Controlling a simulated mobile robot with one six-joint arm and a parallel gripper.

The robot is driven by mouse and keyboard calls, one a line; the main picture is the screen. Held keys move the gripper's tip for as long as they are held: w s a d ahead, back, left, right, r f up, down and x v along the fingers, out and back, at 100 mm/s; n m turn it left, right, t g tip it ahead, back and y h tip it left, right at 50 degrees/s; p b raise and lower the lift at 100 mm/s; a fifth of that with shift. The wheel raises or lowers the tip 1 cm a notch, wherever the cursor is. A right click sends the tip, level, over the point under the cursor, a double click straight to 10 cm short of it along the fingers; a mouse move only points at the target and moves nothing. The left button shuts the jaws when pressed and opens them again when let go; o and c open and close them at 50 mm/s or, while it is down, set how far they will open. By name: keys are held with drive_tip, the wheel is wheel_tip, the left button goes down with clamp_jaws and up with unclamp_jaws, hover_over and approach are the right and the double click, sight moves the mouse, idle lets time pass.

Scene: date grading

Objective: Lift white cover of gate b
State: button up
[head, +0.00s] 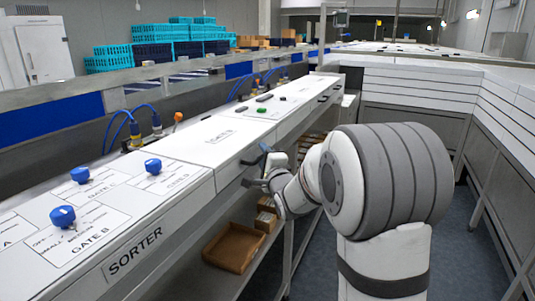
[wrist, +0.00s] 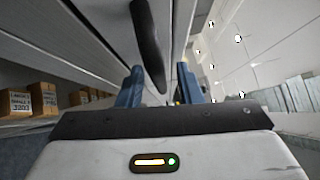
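A white cover (head: 215,141) with small lettering, too small to read, lies flat and closed on the sorter's top. A dark bar handle (head: 252,158) is on its front edge. The handle (wrist: 149,45) also shows in the wrist view, reaching down between my two blue fingers. My gripper (head: 262,172) is at the handle, in front of the machine. In the wrist view my gripper (wrist: 158,86) is open, with a gap on both sides of the handle.
Other blue knobs (head: 153,166) stand on the sorter panel (head: 130,262). Blue cables (head: 118,122) run behind the cover. A brown tray (head: 233,247) sits on the shelf below. The aisle floor (head: 470,245) at right is clear.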

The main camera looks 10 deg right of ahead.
drive_tip(key=shift+c, duration=0.2)
clamp_jaws()
idle(0.4)
